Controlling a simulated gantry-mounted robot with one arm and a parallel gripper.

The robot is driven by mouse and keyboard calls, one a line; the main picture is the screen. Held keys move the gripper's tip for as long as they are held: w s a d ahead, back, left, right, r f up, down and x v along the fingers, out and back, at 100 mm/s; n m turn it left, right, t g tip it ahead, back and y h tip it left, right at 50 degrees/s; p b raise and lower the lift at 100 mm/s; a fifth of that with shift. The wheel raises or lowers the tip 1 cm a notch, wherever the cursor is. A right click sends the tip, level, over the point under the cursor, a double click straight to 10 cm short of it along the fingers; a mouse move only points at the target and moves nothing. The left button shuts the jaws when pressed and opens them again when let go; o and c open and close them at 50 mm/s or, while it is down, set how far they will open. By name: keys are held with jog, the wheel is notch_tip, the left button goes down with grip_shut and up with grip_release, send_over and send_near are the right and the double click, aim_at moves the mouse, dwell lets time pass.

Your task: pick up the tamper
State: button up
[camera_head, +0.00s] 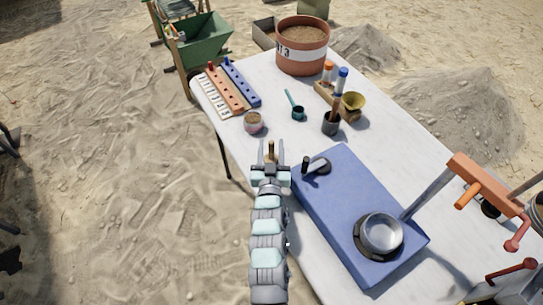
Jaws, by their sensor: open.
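My gripper (270,152) is open over the near left edge of the white table, with its two fingers pointing away from me. A small upright piece with a brown handle and a brassy lower part (270,149) shows between the fingers; it looks like the tamper. The fingers stand on either side of it, and I cannot tell whether they touch it. Its foot is partly hidden by my gripper. A dark cup (331,124) with a brown handle standing in it is farther back to the right.
A blue slab (345,205) with a metal pan (381,233) and a dark handled piece (318,166) lies right of my gripper. A small bowl (253,123), teal scoop (297,111) and colored racks (225,90) are beyond. An orange-handled device (484,184) stands at right.

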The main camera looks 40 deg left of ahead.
jog(key=shift+x, duration=1.05)
jog(key=shift+s, duration=0.1)
jog(key=shift+c, duration=0.3)
grip_shut()
